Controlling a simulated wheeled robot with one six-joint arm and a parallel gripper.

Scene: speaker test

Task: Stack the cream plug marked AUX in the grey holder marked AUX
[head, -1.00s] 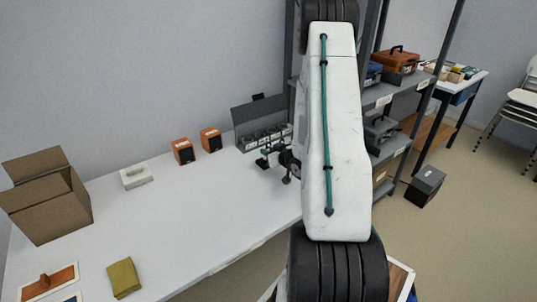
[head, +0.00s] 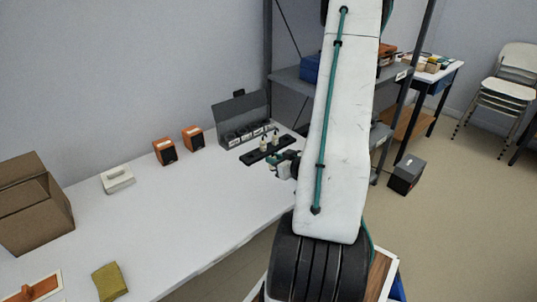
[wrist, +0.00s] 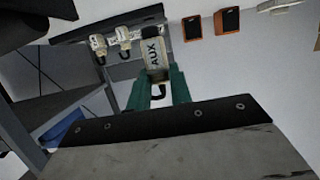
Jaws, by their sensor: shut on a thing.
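The cream plug marked AUX (wrist: 154,58) is between the teal fingers of my gripper (wrist: 159,88) in the wrist view, its lettering sideways. My gripper (head: 279,165) is shut on it, and in the head view it is low beside the black strip, partly behind my arm. A row of several grey holders (head: 247,133) stands at the foot of a dark grey upright panel (head: 241,107), behind and left of the gripper. Their labels are too small to read, so I cannot tell which is AUX.
Two other cream plugs (head: 269,140) stand on a black strip (head: 254,156) beside the gripper. Two orange speakers (head: 180,145), a white block (head: 118,180), a cardboard box (head: 35,210) and an olive cloth (head: 109,282) are on the table. A grey shelf rises behind my arm.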

